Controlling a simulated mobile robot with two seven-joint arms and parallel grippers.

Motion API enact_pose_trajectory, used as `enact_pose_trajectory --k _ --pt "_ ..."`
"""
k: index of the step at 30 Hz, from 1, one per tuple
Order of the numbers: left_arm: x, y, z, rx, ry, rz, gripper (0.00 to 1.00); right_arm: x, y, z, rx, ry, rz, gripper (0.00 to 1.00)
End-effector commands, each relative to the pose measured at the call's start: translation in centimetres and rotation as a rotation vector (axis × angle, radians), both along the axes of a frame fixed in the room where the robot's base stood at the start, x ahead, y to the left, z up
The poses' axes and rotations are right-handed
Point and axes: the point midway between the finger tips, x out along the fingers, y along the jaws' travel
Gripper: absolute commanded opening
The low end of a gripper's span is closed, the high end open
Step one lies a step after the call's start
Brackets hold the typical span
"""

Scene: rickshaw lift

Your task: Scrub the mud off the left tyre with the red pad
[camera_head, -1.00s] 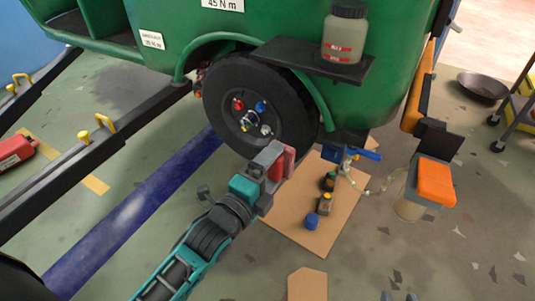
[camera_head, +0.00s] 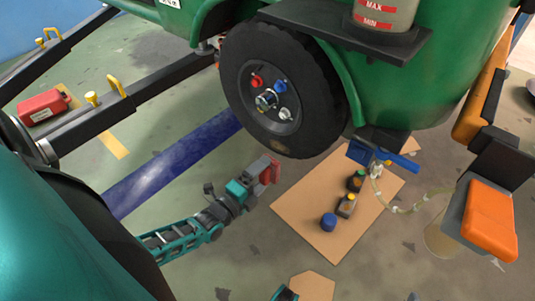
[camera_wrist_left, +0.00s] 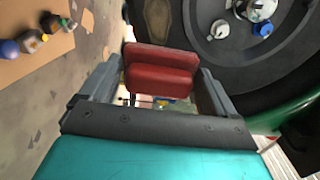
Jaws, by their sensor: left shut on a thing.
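The left tyre (camera_head: 312,100) is black and hangs under the green rickshaw body. A brown mud patch (camera_head: 278,148) shows low on its sidewall, and also in the left wrist view (camera_wrist_left: 158,18). My left gripper (camera_head: 262,173) is shut on the red pad (camera_head: 271,172), which stands just below and left of the tyre in the head view. In the left wrist view the pad (camera_wrist_left: 160,72) sits between both fingers, its front edge just short of the mud. A gap shows between pad and tyre in the head view.
A cardboard sheet (camera_head: 300,205) with small bottles (camera_head: 346,205) and a blue cap (camera_head: 328,222) lies right of my gripper. A blue beam (camera_head: 165,172) runs along the floor at left. A black shelf (camera_head: 345,32) juts out above the tyre.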

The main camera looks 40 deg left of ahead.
Motion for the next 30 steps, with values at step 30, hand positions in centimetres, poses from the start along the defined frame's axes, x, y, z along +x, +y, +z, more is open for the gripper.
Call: enact_pose_trajectory --k 30 --pt "5.8 -0.5 0.0 0.000 0.000 -0.001 0.65 0.3 0.8 -1.2 0.014 0.002 0.014 0.43"
